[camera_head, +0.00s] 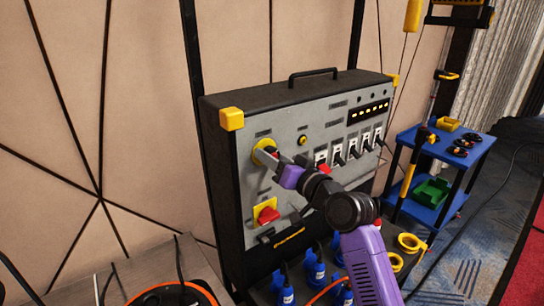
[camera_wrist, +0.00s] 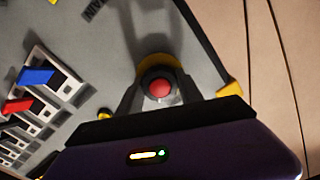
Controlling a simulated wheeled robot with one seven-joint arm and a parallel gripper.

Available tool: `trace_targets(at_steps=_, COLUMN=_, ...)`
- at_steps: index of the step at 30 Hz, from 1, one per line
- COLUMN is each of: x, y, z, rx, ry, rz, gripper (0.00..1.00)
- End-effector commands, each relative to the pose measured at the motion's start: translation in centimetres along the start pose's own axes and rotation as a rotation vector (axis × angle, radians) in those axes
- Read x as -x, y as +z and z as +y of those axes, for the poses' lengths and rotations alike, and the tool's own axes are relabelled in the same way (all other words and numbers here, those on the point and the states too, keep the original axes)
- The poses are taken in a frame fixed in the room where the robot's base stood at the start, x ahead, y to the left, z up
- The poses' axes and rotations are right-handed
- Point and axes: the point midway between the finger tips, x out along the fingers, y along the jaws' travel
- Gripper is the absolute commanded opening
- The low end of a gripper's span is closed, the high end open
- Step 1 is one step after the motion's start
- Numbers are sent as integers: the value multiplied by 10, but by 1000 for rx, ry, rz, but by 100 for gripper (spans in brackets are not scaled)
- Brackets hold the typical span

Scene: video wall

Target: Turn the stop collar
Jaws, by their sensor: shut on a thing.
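The stop collar (camera_head: 260,151) is a yellow ring at the upper left of the grey panel face. In the wrist view a round red button (camera_wrist: 160,88) sits in a dark surround, with the yellow of the collar (camera_wrist: 157,63) behind it. My gripper (camera_head: 272,158) reaches the collar from the front right. In the wrist view the fingers of my gripper (camera_wrist: 162,92) stand on both sides of the button and are shut on the collar. The fingers hide the exact contact, and my gripper covers the red button in the head view.
A small yellow button (camera_head: 303,140) and a row of switches (camera_head: 351,150) lie to the right. Blue connectors (camera_head: 316,270) stand below the panel box. A blue cart (camera_head: 452,147) stands at the right.

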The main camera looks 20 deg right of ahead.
Motion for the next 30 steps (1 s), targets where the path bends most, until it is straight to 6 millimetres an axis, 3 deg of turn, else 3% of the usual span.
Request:
trace_targets(at_steps=14, x=0, y=-1, z=0, rx=-13, ry=0, rz=2, gripper=3)
trace_targets(at_steps=15, x=0, y=-1, z=0, rx=-13, ry=0, rz=2, gripper=51)
trace_targets(at_steps=17, x=0, y=-1, z=0, rx=-13, ry=0, rz=2, gripper=63)
trace_targets(at_steps=30, x=8, y=1, z=1, rx=-13, ry=1, rz=1, gripper=66)
